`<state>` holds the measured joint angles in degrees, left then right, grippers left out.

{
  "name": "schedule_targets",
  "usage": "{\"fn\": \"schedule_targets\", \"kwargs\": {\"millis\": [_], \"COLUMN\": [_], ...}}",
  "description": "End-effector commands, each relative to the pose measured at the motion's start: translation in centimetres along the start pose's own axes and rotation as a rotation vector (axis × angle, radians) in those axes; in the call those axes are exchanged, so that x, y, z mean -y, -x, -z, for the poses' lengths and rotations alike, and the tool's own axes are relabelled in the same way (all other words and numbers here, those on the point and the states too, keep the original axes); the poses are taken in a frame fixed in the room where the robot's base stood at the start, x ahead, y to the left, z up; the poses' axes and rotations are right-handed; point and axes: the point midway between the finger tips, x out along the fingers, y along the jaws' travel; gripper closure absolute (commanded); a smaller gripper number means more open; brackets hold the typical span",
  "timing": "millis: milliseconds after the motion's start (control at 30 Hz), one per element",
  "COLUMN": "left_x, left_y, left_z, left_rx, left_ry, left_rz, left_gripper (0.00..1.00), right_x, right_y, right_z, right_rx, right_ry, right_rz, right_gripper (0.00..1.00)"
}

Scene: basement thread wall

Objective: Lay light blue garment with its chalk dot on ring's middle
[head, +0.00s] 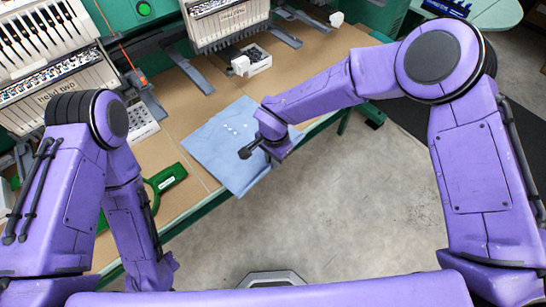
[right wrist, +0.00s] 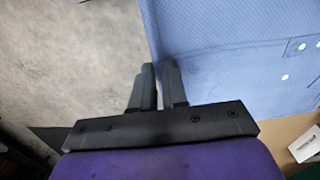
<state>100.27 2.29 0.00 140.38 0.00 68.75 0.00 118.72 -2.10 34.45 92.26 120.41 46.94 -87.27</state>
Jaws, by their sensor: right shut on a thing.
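The light blue garment (head: 215,150) lies on the table, its near corner hanging past the front edge. Several small white dots show on it; I cannot tell which is the chalk dot. It fills the upper right of the right wrist view (right wrist: 225,60). My right gripper (head: 250,148) is at the garment's near right side, shut on its edge; the fingers (right wrist: 158,85) also show in the right wrist view. A green curved piece with a labelled arm (head: 168,178), perhaps the ring, lies left of the garment, partly hidden by my left arm. My left gripper is out of view.
Embroidery machines (head: 225,18) stand along the back of the tan table (head: 185,115), with grey arms reaching forward. A small white box (head: 255,62) stands behind the garment. Grey floor (head: 350,200) lies open in front of the table.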

Motion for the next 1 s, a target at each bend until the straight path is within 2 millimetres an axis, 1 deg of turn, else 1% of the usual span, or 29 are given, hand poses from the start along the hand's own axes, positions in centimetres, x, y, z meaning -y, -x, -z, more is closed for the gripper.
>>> {"fn": "schedule_targets", "kwargs": {"millis": [167, 200, 267, 300, 567, 667, 767, 900, 1000], "left_x": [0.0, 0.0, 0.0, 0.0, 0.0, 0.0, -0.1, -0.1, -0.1], "left_y": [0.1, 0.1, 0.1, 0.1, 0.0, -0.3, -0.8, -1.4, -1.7], "left_z": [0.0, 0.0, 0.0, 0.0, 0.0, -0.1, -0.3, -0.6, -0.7], "left_rx": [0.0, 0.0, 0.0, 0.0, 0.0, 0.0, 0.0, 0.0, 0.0], "left_ry": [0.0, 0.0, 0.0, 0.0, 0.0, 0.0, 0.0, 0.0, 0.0], "left_rz": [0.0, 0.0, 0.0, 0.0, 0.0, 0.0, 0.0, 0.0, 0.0], "left_gripper": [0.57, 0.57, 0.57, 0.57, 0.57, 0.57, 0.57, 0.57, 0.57], "right_x": [0.0, 0.0, 0.0, 0.0, 0.0, 0.1, 0.1, 0.0, 0.0], "right_y": [0.0, 0.0, 0.0, 0.0, 0.1, 1.0, 3.0, 6.5, 8.5], "right_z": [0.0, 0.0, 0.0, 0.0, 0.0, 0.0, 0.0, 0.0, -0.1], "right_rx": [0.0, 0.0, 0.0, 0.0, 0.0, 0.0, 0.0, 0.0, 0.0], "right_ry": [-0.001, -0.001, -0.001, -0.001, -0.001, -0.001, -0.002, -0.003, -0.002], "right_rz": [0.0, 0.0, 0.0, 0.0, -0.001, 0.002, 0.005, 0.004, 0.003], "right_gripper": [1.0, 0.8, 0.61, 0.57, 0.57, 0.57, 0.57, 0.57, 0.57]}}
